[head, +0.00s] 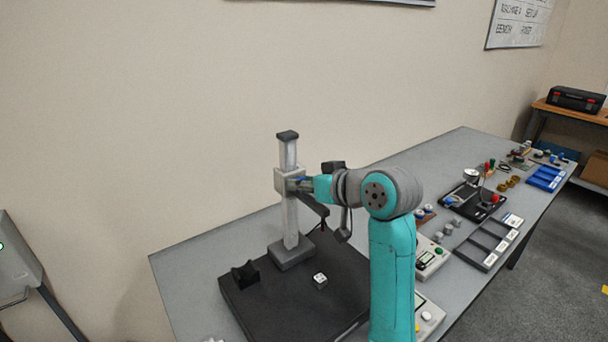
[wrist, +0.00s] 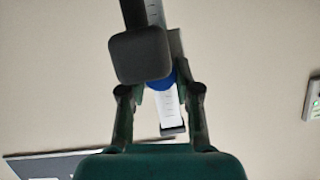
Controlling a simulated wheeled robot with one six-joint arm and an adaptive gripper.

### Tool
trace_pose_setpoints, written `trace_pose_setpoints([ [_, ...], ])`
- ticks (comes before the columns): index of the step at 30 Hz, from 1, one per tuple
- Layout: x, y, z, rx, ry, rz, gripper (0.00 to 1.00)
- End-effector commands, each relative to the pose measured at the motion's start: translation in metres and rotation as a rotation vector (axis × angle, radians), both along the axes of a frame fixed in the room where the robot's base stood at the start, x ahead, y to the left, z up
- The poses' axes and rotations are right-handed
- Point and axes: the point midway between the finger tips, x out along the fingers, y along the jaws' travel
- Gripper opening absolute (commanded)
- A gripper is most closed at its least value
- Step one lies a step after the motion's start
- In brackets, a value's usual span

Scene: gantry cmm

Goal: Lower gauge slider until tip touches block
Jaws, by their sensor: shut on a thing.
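The gauge stand's pale column (head: 290,220) rises from a grey foot on a black plate (head: 251,303). The light slider (head: 281,180) sits on the column's upper part. A dark arm (head: 311,203) slopes from it to the right, its thin tip (head: 323,227) hanging above the small grey-white block (head: 320,280), with a clear gap. My gripper (head: 301,184) is at the slider's right side. In the wrist view my gripper (wrist: 161,90) is shut on a blue knob (wrist: 158,80); a dark square part (wrist: 139,55) hides some of it.
A black V-shaped holder (head: 245,274) stands left on the plate. Right of my arm, the bench holds a control box (head: 430,258), grey trays (head: 487,245) and a black fixture (head: 473,200). The wall is close behind the column.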

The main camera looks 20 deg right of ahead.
Motion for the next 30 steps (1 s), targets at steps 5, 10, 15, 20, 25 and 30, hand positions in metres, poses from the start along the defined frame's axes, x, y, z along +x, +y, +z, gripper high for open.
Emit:
trace_pose_setpoints([
  [5,-0.001,0.0,-0.046,0.002,0.01,0.0,0.0],
  [10,-0.001,0.0,-0.088,0.002,0.011,0.001,0.0],
  [15,-0.001,0.0,-0.124,0.002,0.008,0.0,0.0],
  [20,0.0,0.0,-0.144,0.001,0.005,0.001,0.0],
  [25,0.0,0.0,-0.155,0.001,0.004,0.0,0.0],
  [30,0.0,0.0,-0.157,0.0,0.007,0.0,0.0],
])
